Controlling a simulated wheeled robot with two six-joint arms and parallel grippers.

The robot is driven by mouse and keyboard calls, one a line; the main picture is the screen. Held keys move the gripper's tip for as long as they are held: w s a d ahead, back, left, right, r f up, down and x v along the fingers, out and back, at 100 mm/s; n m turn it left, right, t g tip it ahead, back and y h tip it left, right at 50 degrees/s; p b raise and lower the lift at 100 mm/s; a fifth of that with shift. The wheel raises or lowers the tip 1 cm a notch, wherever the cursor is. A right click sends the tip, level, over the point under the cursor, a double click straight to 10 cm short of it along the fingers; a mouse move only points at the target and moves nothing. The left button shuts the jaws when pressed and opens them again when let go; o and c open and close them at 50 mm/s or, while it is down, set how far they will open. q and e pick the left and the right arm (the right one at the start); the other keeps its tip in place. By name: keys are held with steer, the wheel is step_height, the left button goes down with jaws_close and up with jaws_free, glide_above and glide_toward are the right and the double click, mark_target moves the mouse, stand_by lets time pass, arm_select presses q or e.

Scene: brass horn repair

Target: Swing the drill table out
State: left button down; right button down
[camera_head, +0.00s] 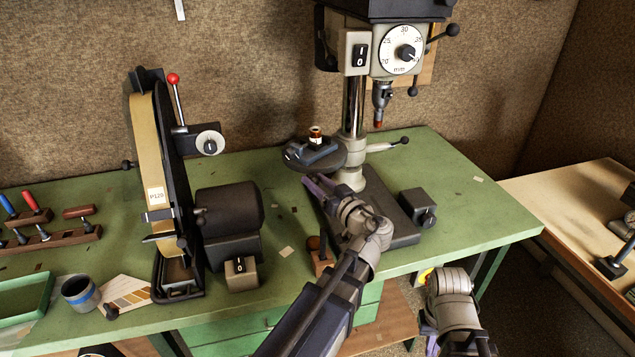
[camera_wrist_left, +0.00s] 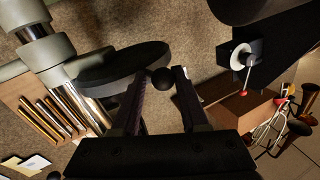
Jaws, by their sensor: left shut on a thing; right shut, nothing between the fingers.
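The drill table (camera_head: 331,163) is a round dark plate on the drill press column (camera_head: 352,105). It sits left of the column, away from below the chuck (camera_head: 380,98). A dark block and a small brown jar (camera_head: 315,135) with a pale band stand on it. In the left wrist view the plate (camera_wrist_left: 100,70) shows beside a black ball knob (camera_wrist_left: 161,79). My left gripper (camera_head: 313,183) is at the plate's near edge, its fingers shut on the knob (camera_wrist_left: 161,79). My right arm shows at the lower right, but its fingers are not visible.
A belt sander (camera_head: 160,190) stands to the left on the green bench (camera_head: 480,190). A clamp lever (camera_head: 385,146) sticks out right. A pale bench (camera_head: 570,200) stands at the right.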

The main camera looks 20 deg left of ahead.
arm_select(q)
steer(key=c, duration=0.6)
jaws_free()
steer(key=shift+s+a, duration=0.15)
steer(key=shift+a, duration=0.05)
steer(key=shift+d, duration=0.1)
steer(key=v, duration=0.7)
steer(key=shift+s+d, duration=0.15)
steer(key=shift+d, duration=0.2)
steer(key=shift+f, duration=0.1)
